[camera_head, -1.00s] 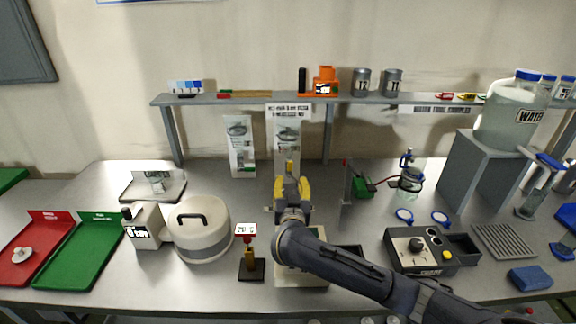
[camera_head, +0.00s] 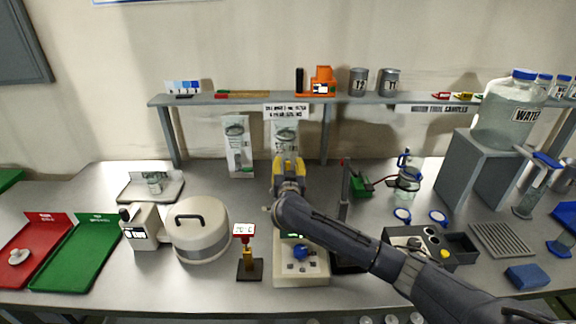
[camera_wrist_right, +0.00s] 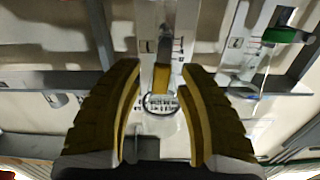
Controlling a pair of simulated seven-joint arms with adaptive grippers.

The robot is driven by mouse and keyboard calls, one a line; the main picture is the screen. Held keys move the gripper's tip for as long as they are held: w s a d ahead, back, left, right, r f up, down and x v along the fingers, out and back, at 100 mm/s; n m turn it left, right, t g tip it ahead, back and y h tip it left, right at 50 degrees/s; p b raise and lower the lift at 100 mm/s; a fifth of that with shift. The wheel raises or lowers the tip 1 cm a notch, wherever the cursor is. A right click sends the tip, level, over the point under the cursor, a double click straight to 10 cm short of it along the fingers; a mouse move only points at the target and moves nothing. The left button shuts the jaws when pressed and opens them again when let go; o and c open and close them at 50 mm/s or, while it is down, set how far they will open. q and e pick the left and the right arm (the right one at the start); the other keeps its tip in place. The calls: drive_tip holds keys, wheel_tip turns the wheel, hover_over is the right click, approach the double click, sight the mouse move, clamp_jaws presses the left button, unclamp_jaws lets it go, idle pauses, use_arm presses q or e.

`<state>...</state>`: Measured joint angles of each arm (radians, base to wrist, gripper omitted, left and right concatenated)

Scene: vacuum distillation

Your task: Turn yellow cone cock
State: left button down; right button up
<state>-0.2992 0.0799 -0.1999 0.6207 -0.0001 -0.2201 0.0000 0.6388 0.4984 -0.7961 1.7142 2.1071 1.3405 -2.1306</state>
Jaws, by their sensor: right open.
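My right gripper (camera_head: 288,164), with yellow fingers, is open over the middle of the bench in the head view, in front of the pale back panel. In the right wrist view the open fingers (camera_wrist_right: 160,72) stand on either side of a slim upright yellow piece (camera_wrist_right: 162,78), which looks like the yellow cone cock. A gap shows on both sides of it, and I see no contact. A round clear glass part with a label (camera_wrist_right: 160,102) is just below it. In the head view my gripper hides the cock. My left gripper is not in view.
A heater with a blue knob (camera_head: 300,252) stands below my arm, beside a red-topped stand (camera_head: 245,233). A round white vessel (camera_head: 199,232) is to the left. A shelf (camera_head: 225,100) spans behind.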

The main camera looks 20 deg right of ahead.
drive_tip(key=shift+c, duration=0.2)
clamp_jaws()
idle(0.3)
drive_tip(key=shift+s+d+f+m, duration=0.2)
drive_tip(key=shift+d+m, duration=0.2)
drive_tip(key=shift+m, duration=0.75)
drive_tip(key=shift+s+d+f+m, duration=0.15)
drive_tip(key=shift+d+m, duration=0.25)
drive_tip(key=shift+m, duration=0.7)
drive_tip(key=shift+s+d+f+m, duration=0.15)
drive_tip(key=shift+d+m, duration=0.25)
drive_tip(key=shift+m, duration=0.75)
drive_tip(key=shift+o, duration=0.2)
unclamp_jaws()
drive_tip(key=shift+f, duration=0.1)
